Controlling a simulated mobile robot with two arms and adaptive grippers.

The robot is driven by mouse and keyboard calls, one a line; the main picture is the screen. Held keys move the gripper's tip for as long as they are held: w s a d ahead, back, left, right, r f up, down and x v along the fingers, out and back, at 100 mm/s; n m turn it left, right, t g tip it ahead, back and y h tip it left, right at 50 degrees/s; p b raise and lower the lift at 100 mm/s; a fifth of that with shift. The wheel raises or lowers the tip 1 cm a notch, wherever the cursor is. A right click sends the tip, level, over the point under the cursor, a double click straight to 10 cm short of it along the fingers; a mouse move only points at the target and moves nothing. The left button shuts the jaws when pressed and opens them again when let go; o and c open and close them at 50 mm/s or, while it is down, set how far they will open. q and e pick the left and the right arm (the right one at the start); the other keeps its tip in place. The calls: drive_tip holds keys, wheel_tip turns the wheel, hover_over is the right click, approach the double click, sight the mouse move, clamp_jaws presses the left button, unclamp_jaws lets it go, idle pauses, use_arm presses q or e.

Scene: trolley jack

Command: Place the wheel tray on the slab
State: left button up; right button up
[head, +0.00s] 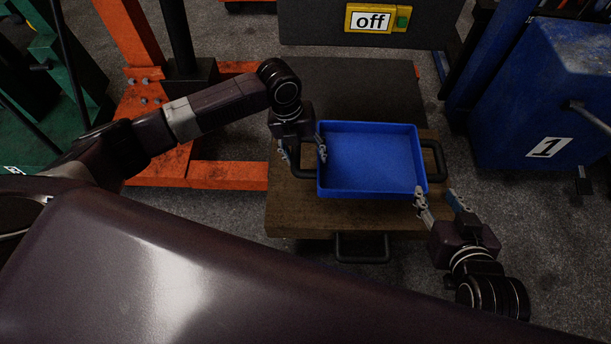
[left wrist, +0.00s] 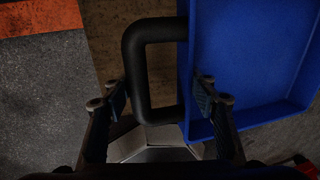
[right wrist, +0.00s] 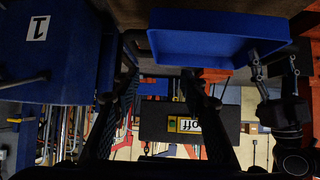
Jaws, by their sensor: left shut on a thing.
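The wheel tray (head: 370,193) is a shallow blue, empty tray with a dark loop handle at each side. In the head view it lies over the brown wooden slab (head: 290,218); I cannot tell whether it touches it. My left gripper (head: 302,150) is at the tray's left side, shut on the tray at its left handle. The left wrist view shows the dark handle (left wrist: 136,65) between the fingers. My right gripper (head: 440,203) is open and empty near the tray's front right corner, below the right handle (head: 437,160). The right wrist view also shows the tray (right wrist: 205,48).
An orange frame (head: 220,176) stands left of the slab. A blue cabinet marked 1 (head: 555,95) stands at the right. A dark panel with an "off" sign (head: 370,20) is behind. Grey floor (head: 515,215) is clear at the right front.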

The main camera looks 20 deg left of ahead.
use_arm(q)
wheel_tip(320, 180, down, 7)
drive_tip(key=shift+r+b, duration=0.15)
drive_tip(key=shift+b, duration=0.9)
wheel_tip(320, 180, down, 4)
drive_tip(key=shift+r+b, duration=0.2)
drive_tip(key=shift+b, duration=0.45)
drive_tip(key=o, duration=1.8)
drive_tip(key=shift+f, duration=0.15)
drive_tip(key=shift+c, duration=0.2)
drive_tip(key=shift+o, duration=0.3)
use_arm(e)
drive_tip(key=w+a+r+t+y, duration=0.1)
drive_tip(key=r+t, duration=0.3)
drive_tip(key=r, duration=0.5)
drive_tip(key=w+a+r+t+y, duration=0.2)
drive_tip(key=r+t, duration=0.3)
drive_tip(key=r, duration=0.4)
drive_tip(key=shift+w+a+t, duration=0.3)
drive_tip(key=shift+w, duration=0.4)
drive_tip(key=shift+r, duration=0.1)
